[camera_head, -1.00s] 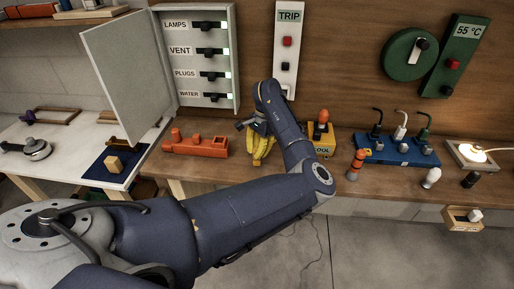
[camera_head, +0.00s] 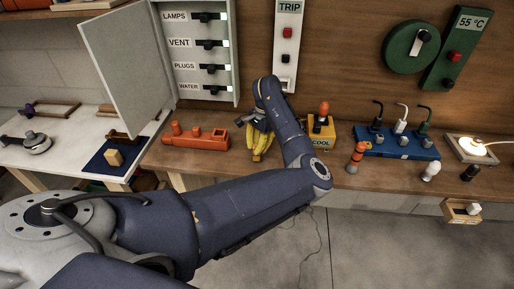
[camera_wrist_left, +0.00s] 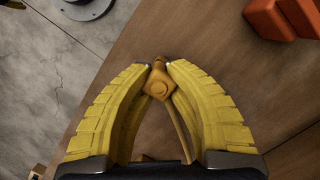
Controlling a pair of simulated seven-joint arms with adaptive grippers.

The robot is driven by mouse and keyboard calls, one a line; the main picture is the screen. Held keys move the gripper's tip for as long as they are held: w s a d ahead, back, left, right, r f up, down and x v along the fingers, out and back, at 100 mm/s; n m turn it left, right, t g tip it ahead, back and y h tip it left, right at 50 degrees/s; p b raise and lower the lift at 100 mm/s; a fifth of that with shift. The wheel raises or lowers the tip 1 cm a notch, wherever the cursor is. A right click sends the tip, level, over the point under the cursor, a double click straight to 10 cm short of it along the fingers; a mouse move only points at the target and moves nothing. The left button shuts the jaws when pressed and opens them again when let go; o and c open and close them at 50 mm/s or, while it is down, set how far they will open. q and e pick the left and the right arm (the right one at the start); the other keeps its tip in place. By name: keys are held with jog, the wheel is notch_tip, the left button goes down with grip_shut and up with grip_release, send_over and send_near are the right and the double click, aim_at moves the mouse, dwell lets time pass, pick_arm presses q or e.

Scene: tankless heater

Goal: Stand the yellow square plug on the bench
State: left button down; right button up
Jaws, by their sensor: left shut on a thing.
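The yellow square plug (camera_wrist_left: 160,85) is an orange-yellow block with a small knob, seen in the left wrist view between the fingertips of my left gripper (camera_wrist_left: 159,68). The gripper is shut on it. In the head view my left gripper (camera_head: 257,155) points down at the bench (camera_head: 215,170), to the right of an orange block. There the yellow fingers and my wrist hide the plug. I cannot tell whether the plug touches the bench or hangs just above it. My right gripper is not in view.
An orange block with pegs (camera_head: 196,138) lies left of the gripper. A yellow COOL box (camera_head: 323,135) stands close on its right. The bench's front edge is near.

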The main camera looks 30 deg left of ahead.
pick_arm(q)
jog(key=shift+f, duration=0.4)
jog(key=c, duration=1.3)
grip_release()
jog(key=v, duration=1.2)
